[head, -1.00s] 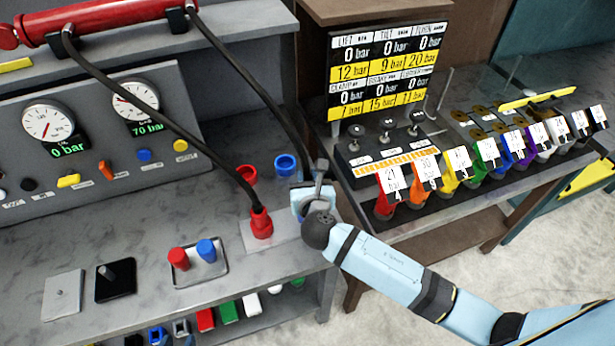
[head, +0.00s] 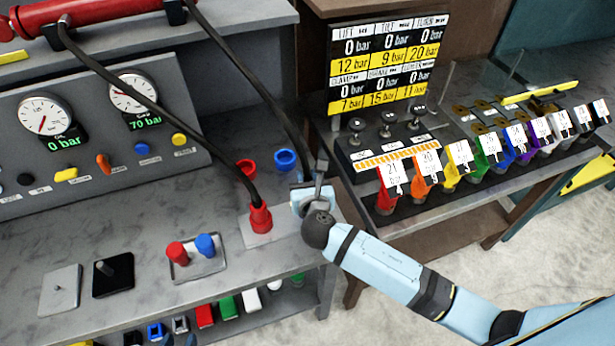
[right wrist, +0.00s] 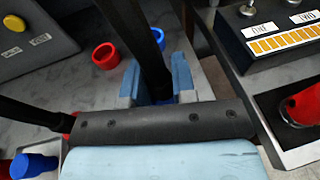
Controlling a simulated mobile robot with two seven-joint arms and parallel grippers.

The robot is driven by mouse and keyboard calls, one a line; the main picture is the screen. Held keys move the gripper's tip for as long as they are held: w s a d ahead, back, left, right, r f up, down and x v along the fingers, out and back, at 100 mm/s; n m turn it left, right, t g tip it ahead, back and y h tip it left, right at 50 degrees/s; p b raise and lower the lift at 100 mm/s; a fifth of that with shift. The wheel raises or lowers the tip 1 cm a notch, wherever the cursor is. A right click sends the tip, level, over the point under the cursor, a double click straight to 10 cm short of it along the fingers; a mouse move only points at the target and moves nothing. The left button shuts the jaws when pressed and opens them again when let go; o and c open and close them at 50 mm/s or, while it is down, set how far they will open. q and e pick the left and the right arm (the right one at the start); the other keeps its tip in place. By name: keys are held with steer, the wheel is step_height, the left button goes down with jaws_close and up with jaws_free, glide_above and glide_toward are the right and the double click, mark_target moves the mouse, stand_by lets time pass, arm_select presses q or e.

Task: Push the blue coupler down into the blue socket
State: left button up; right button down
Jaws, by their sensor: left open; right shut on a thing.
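My right gripper (head: 312,196) reaches in from the right, over the right part of the light plate at the bench edge. In the right wrist view its light-blue fingers (right wrist: 158,85) are shut around the black hose end. A little of the blue coupler (right wrist: 163,99) shows low between the fingers; the rest is hidden by the hose and gripper. I cannot identify the blue socket; the area below the coupler is hidden, so I cannot tell how deep it sits. An open blue ring (head: 286,160) stands behind the gripper. My left gripper is not in view.
A red coupler (head: 260,217) with its hose stands just left of the gripper, beside a red ring (head: 246,169). A tray (head: 197,264) holds red and blue plugs. A valve panel (head: 388,150) and coloured, tagged handles stand to the right. The front left bench has clear patches.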

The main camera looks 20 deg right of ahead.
steer(key=shift+f+b, duration=0.3)
steer(key=shift+f, duration=0.25)
steer(key=shift+f+b, duration=0.3)
steer(key=shift+f, duration=0.2)
steer(key=c, duration=0.8)
jaws_free()
steer(key=shift+c, duration=0.2)
steer(key=b+v, duration=0.1)
steer(key=v, duration=1.3)
steer(key=shift+b, duration=0.4)
steer(key=shift+f, duration=0.1)
